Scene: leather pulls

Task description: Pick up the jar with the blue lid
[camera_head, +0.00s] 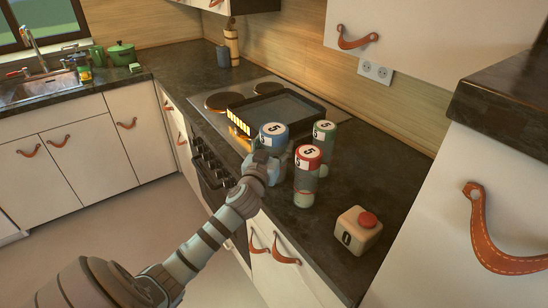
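The jar with the blue lid (273,137) stands on the dark counter by the stove's edge, its lid marked 5. My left gripper (264,163) is at this jar and hides most of its lower body. I cannot tell whether its fingers are open or closed around the jar. A jar with a red lid (307,180) stands just right and in front. A jar with a green lid (324,142) stands behind and to the right. My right gripper is not in view.
A cream box with a red button (357,232) sits near the counter's front right. A black tray (297,97) lies on the stove behind the jars. A tall dark-topped cabinet (505,130) bounds the right. The counter (385,160) behind the box is clear.

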